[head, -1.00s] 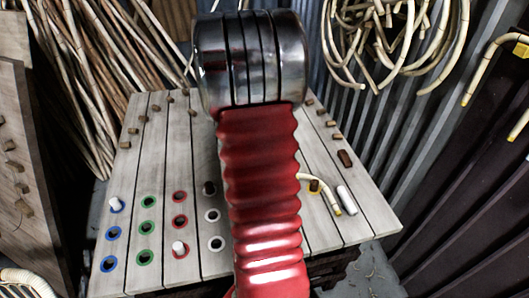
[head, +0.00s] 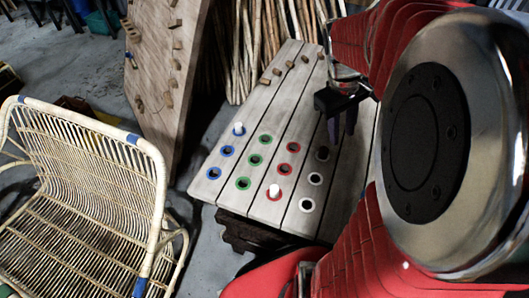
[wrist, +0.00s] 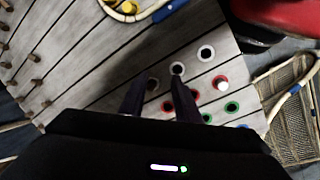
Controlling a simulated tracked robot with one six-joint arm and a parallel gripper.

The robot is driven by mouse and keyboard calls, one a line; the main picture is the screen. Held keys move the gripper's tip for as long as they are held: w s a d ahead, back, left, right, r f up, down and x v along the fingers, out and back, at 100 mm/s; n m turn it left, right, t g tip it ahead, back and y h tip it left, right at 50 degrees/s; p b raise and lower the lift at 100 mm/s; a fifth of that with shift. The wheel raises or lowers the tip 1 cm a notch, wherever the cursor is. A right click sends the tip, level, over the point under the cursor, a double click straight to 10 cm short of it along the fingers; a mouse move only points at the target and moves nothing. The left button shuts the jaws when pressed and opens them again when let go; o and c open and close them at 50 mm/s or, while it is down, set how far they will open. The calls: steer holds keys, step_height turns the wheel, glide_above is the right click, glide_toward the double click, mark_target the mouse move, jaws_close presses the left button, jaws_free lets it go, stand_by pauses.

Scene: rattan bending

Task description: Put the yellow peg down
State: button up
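My gripper (head: 342,128) hangs over the slatted board (head: 262,98), near the white-ringed holes. In the wrist view my gripper (wrist: 160,88) shows two dark fingers apart, with only board and ringed holes visible between them. I see no peg held. A yellow item (wrist: 124,6) shows at the top edge of the wrist view, beside a curved rattan piece; I cannot tell if it is the yellow peg. A white peg (head: 238,128) stands in the far blue-ringed hole. Another white peg (head: 274,190) stands in the near red-ringed hole and shows in the wrist view (wrist: 222,86).
A rattan chair (head: 85,190) stands at the left. A leaning wooden board (head: 165,75) with brown pegs rises behind it. Rattan poles (head: 275,40) stand at the back. My own arm hides the board's right side in the head view.

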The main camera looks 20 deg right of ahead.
steer(key=s+a+r+t+y, duration=0.1)
steer(key=s+a+r+t, duration=0.1)
steer(key=a, duration=0.9)
steer(key=s+a+r+t+y, duration=0.1)
steer(key=a+r+t, duration=0.3)
steer(key=a, duration=0.7)
steer(key=shift+s+a+m, duration=0.35)
steer(key=shift+a+m, duration=0.05)
steer(key=shift+c, duration=0.3)
